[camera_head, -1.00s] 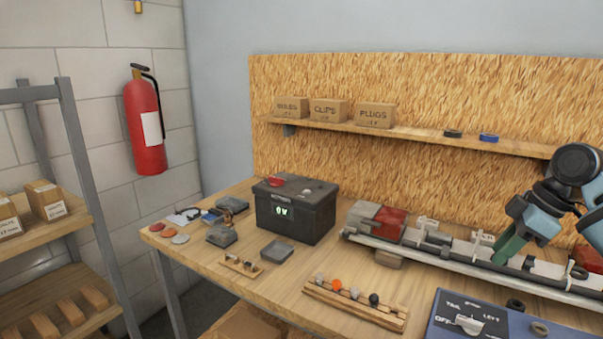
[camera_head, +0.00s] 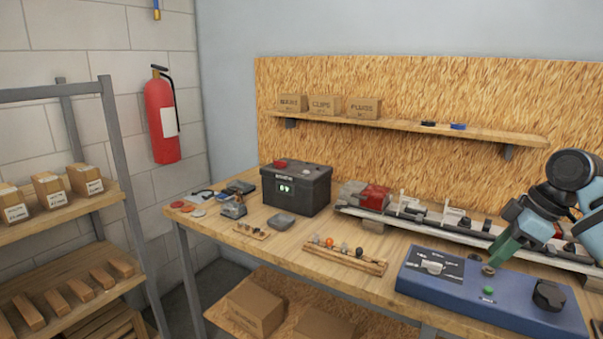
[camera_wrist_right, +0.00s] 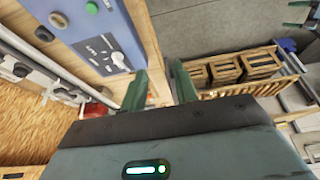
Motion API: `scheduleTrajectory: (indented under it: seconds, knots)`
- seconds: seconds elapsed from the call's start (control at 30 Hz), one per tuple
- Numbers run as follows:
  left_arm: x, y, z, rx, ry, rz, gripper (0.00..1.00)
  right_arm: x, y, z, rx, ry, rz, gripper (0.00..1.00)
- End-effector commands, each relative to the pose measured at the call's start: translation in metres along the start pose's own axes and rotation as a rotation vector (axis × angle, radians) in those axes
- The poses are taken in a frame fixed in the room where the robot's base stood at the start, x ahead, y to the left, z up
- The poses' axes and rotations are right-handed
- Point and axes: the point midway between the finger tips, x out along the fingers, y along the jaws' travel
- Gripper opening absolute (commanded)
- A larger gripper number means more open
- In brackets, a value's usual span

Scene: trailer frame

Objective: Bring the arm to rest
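My right arm comes in from the right in the head view. Its gripper (camera_head: 497,255) points down over the back edge of the blue control panel (camera_head: 415,284), in front of the long rail. In the right wrist view its two green fingers stand apart with nothing between them (camera_wrist_right: 160,84), so it is open and empty. The blue panel (camera_wrist_right: 75,15) also shows there at upper left. Whether the fingers touch the panel cannot be told. My left gripper is outside the head view; small teal parts at the wrist view's upper right may belong to it.
The wooden bench (camera_head: 300,232) carries a black battery box (camera_head: 295,190), a peg strip (camera_head: 345,258) and the long rail (camera_head: 425,228). A shelf (camera_head: 400,126) with boxes hangs behind. A rack (camera_head: 110,215) stands at left. A wooden crate (camera_wrist_right: 245,92) shows in the wrist view.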

Motion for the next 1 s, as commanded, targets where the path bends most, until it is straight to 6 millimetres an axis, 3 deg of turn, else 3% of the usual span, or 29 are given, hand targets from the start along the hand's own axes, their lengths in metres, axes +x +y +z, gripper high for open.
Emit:
scheduleTrajectory:
  seconds: [0.03, 0.27, 0.47, 0.7, 1.0]
  knots:
    - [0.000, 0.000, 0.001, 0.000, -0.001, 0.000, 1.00, 0.024, -0.003, 0.000, 0.006, -0.007, -0.008, 0.30]
    - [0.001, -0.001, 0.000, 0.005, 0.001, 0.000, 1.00, 0.101, -0.012, 0.002, 0.052, -0.001, 0.021, 0.30]
    - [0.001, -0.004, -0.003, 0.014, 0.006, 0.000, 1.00, 0.191, -0.037, 0.011, 0.109, 0.027, 0.051, 0.30]
    - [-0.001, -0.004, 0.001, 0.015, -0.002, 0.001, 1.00, 0.296, -0.093, 0.032, 0.204, 0.099, 0.099, 0.30]
    - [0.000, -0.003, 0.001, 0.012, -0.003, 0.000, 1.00, 0.383, -0.185, 0.073, 0.353, 0.208, 0.162, 0.30]
